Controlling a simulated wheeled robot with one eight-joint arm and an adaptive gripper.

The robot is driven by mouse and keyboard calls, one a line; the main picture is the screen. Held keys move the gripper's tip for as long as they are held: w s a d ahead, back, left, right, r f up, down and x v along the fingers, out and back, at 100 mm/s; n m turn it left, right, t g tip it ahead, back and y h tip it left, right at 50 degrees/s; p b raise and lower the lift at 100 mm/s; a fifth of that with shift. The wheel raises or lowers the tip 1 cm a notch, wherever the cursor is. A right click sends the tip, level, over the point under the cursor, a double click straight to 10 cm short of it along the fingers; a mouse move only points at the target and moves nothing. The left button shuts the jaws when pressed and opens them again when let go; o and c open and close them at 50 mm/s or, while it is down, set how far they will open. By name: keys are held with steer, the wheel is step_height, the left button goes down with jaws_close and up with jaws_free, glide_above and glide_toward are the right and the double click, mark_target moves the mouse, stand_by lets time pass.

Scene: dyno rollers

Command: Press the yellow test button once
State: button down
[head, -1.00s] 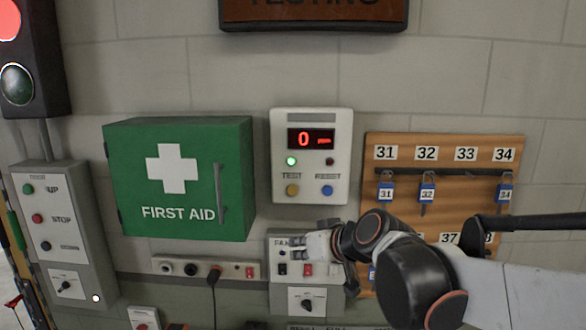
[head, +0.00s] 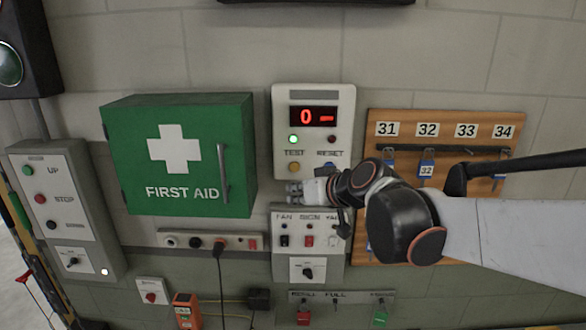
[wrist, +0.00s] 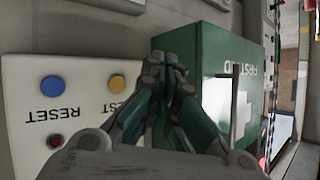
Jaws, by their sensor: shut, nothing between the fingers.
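The yellow test button (head: 294,167) is on the lower left of a pale wall panel (head: 343,112), under the word TEST. The panel's red display reads 0 and a green light (head: 293,139) is lit above the button. My gripper (head: 291,189) is shut and empty, just below the button in the head view. In the wrist view the yellow button (wrist: 117,83) shows left of my shut fingertips (wrist: 175,62), with a visible gap. The blue reset button (head: 328,167) is partly hidden by my gripper in the head view and clear in the wrist view (wrist: 51,86).
A green first aid box (head: 135,180) sticks out from the wall left of the panel. A switch box (head: 283,262) is directly below my gripper. A wooden key board (head: 450,130) with numbered padlocks is at the right, partly behind my arm.

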steer(key=shift+w+d+b, duration=0.15)
steer(key=shift+w+b, duration=0.45)
steer(key=shift+w, duration=3.45)
steer(key=shift+w, duration=0.15)
steer(key=shift+w, duration=0.25)
steer(key=shift+w, duration=0.35)
steer(key=shift+s, duration=0.8)
steer(key=s, duration=0.5)
